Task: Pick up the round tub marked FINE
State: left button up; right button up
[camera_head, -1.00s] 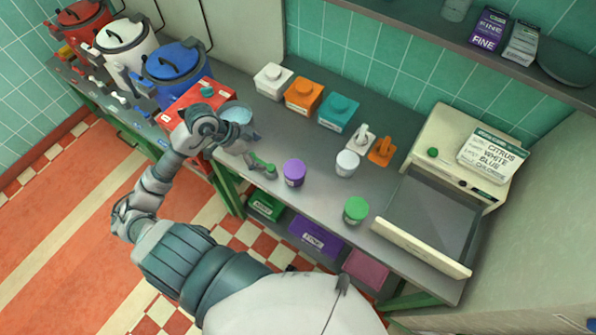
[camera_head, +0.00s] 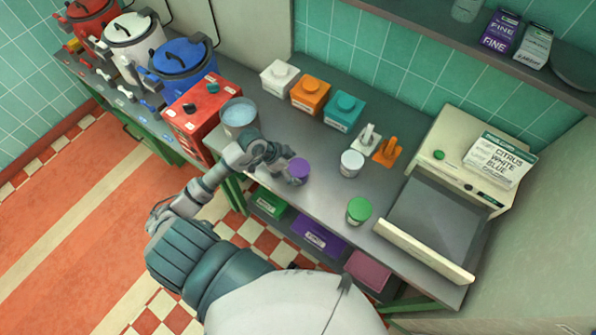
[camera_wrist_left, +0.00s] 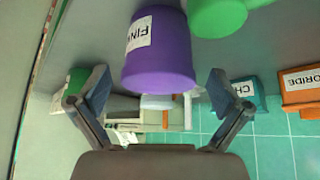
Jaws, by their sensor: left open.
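The round purple tub (camera_head: 300,168) stands on the grey counter. In the left wrist view the tub (camera_wrist_left: 160,55) shows a white label, partly turned away, that starts "FIN". My left gripper (camera_head: 291,174) is at the tub's left side in the head view, with the fingers partly hidden. In the left wrist view my left gripper (camera_wrist_left: 160,92) is open, with one finger on each side of the tub and a gap at both sides. My right gripper is in neither view.
A white tub (camera_head: 351,163) and a green-lidded tub (camera_head: 359,210) stand to the right. A metal pot (camera_head: 239,117) stands behind my left arm. White, orange and teal boxes (camera_head: 343,110) line the wall. A purple FINE box (camera_head: 498,32) is on the shelf.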

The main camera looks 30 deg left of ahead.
pick_arm(q)
jog(key=x, duration=0.2)
jog(key=shift+w+d+f, duration=0.15)
jog(key=shift+f, duration=0.05)
jog(key=c, duration=1.2)
jog(key=shift+r, duration=0.15)
